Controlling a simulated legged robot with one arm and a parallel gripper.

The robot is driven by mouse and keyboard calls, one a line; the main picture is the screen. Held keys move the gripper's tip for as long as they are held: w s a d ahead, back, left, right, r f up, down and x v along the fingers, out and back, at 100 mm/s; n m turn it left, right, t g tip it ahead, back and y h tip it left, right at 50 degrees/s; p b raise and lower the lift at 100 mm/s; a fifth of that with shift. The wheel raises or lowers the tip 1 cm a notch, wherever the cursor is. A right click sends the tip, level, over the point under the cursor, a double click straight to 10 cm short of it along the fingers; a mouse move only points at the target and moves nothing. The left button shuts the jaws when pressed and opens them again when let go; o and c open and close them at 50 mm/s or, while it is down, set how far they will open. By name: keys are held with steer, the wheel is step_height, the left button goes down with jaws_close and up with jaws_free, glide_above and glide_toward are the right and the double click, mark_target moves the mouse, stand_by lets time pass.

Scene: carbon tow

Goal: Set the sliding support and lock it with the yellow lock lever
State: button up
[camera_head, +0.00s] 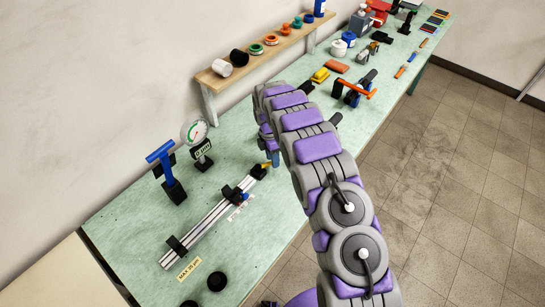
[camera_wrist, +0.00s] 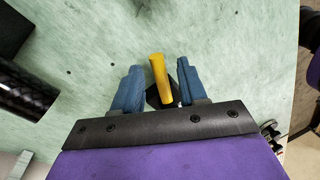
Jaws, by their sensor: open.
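A pale slotted rail (camera_head: 207,225) lies on the green bench in the head view. A black piece (camera_head: 177,246) sits near its lower end, and another black piece (camera_head: 231,193) with a blue part sits farther up; I cannot tell which is the sliding support. The yellow lock lever (camera_head: 268,165) shows at the rail's upper end beside a black block (camera_head: 259,172). In the wrist view the lever (camera_wrist: 160,80) stands between the two blue fingers of my open gripper (camera_wrist: 158,88), with gaps on both sides. My arm hides part of the bench in the head view.
A dial gauge (camera_head: 197,140) and a blue-handled tool (camera_head: 170,175) stand left of the rail. Two black rings (camera_head: 216,281) lie near the front edge. A dark patterned cylinder (camera_wrist: 22,95) is left of my gripper. A wooden shelf (camera_head: 258,58) holds several coloured parts.

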steer(key=w+a+r+p, duration=0.1)
steer(key=w+r, duration=0.2)
steer(key=r, duration=1.4)
steer(key=shift+a+p, duration=0.3)
steer(key=shift+p, duration=0.05)
steer(key=s+d+r+m+b, duration=0.1)
steer(key=s+d+r+m, duration=0.6)
steer(key=s, duration=0.3)
steer(key=s+d+r+m+b, duration=0.1)
steer(key=s+d+r+m, duration=0.55)
steer(key=s+r, duration=0.2)
steer(key=s+d+f+m, duration=0.1)
steer(key=s+f+m, duration=0.1)
steer(key=s, duration=0.8)
steer(key=s+d+f+m+b, duration=0.1)
steer(key=s+m, duration=0.3)
steer(key=s, duration=0.6)
steer(key=s+d+f+m+y+b, duration=0.1)
steer(key=s+f+m, duration=0.1)
steer(key=s, duration=0.9)
steer(key=shift+d+f+m, duration=0.2)
steer(key=shift+f+m, duration=0.1)
steer(key=shift+m, duration=0.55)
